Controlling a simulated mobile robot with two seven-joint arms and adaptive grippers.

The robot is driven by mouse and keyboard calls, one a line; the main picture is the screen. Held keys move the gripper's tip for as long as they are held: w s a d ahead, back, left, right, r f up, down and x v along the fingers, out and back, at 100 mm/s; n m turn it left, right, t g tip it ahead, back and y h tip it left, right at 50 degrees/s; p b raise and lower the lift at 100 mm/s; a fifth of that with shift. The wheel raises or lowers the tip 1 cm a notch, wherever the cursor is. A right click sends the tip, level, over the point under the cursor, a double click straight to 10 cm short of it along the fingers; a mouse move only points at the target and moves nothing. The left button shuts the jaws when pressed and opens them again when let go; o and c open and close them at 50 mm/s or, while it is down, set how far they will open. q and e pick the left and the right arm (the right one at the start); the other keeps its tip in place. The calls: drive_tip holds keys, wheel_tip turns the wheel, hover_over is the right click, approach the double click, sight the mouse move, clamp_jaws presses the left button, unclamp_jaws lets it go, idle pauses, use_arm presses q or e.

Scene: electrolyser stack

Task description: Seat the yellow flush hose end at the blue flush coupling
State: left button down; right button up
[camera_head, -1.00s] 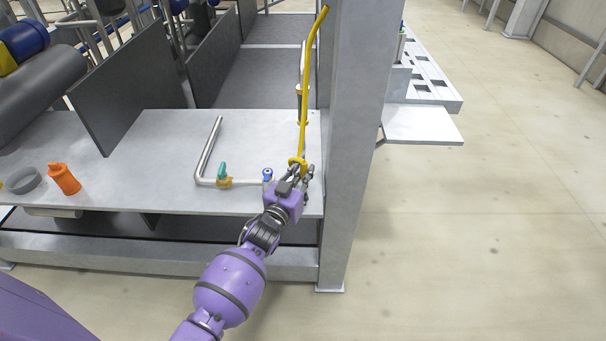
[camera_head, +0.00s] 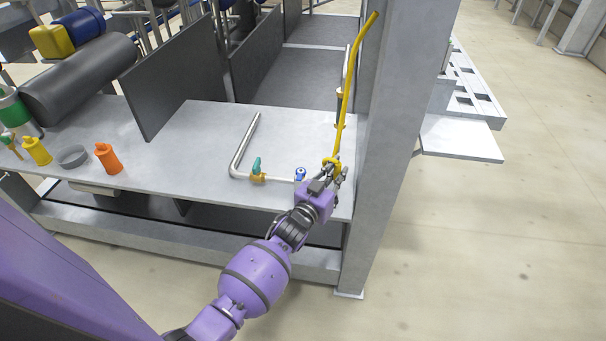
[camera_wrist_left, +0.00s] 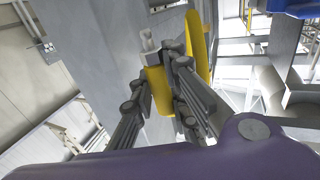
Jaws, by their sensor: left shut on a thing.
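The yellow flush hose (camera_head: 345,95) runs down in front of the grey upright post to its lower end near the bench top. My left gripper (camera_head: 333,172) is shut on the yellow hose end, which also shows between the fingers in the left wrist view (camera_wrist_left: 160,88). The blue flush coupling (camera_head: 300,174) stands on the bench at the end of a bent steel pipe, just left of my gripper. The hose end and the coupling are apart. The tip of the hose end is partly hidden by the fingers. My right gripper is not in view.
A valve with a green handle (camera_head: 257,168) sits on the steel pipe (camera_head: 240,145). A grey post (camera_head: 398,120) rises close right of the gripper.

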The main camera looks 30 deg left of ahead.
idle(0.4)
use_arm(q)
drive_tip(key=a+r, duration=0.6)
drive_tip(key=a, duration=0.5)
drive_tip(key=shift+w+a+r+b, duration=0.35)
drive_tip(key=shift+w+r+b, duration=0.05)
drive_tip(key=shift+b, duration=0.05)
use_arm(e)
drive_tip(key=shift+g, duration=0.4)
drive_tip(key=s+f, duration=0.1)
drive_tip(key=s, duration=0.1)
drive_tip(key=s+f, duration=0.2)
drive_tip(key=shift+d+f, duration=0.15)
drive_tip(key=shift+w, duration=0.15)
use_arm(q)
drive_tip(key=b, duration=0.2)
hover_over(301, 174)
drive_tip(key=w, duration=0.1)
drive_tip(key=shift+w+a+f, duration=0.1)
drive_tip(key=shift+a+f, duration=0.1)
drive_tip(key=shift+f, duration=1.1)
drive_tip(key=shift+w+a+f, duration=0.1)
drive_tip(key=shift+a+f, duration=0.05)
drive_tip(key=shift+f, duration=1.1)
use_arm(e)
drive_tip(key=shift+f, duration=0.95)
